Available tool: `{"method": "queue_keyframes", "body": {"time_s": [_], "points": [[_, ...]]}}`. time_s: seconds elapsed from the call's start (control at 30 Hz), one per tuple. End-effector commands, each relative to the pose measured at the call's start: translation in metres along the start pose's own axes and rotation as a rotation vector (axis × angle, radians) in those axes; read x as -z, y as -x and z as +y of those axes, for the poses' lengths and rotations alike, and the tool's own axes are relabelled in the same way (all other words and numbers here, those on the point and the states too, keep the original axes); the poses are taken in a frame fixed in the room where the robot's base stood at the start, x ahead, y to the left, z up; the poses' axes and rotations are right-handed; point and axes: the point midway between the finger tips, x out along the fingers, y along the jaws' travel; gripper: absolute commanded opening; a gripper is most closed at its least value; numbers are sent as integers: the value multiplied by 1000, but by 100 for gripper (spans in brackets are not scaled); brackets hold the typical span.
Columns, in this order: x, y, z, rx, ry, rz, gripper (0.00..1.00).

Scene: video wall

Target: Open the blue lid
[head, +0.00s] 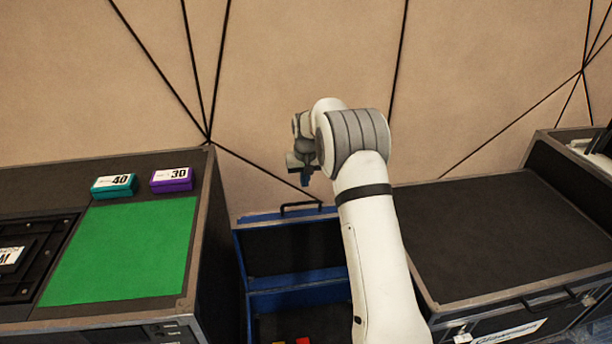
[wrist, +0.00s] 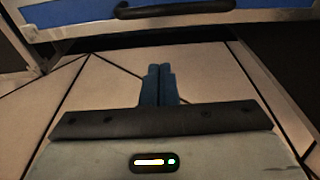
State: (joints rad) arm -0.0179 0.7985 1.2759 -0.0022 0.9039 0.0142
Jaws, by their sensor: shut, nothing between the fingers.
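The blue lid (head: 284,284) belongs to a blue-framed box between two dark cases. In the head view it stands raised at the back, its dark inner panel facing me, and the box is open below it. A black handle (head: 301,205) shows at the lid's top edge. In the wrist view the lid's blue outer face (wrist: 72,13) and the black handle (wrist: 175,8) cross the top. My gripper (head: 305,181) is above and behind the handle, apart from it. Its two blue fingers (wrist: 160,68) are together and empty. My arm hides the lid's right side.
Small red (head: 302,341) and yellow pieces lie in the box. On the left case are a green mat (head: 125,252), a teal block (head: 114,186) and a purple block (head: 171,180). A dark case (head: 490,235) stands at the right. The panelled wall (head: 300,60) is close behind my gripper.

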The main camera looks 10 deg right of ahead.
Motion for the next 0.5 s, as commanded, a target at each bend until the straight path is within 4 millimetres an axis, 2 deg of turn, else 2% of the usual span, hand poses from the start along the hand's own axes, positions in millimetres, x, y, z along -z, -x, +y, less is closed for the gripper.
{"method": "queue_keyframes", "body": {"time_s": [0.03,0.2,0.27,0.5], "points": [[-1,-15,0,0,0,-3,0],[-2,-47,0,0,-1,-1,0],[-10,-38,0,0,-1,3,0],[-33,-31,1,0,-1,1,0]]}}
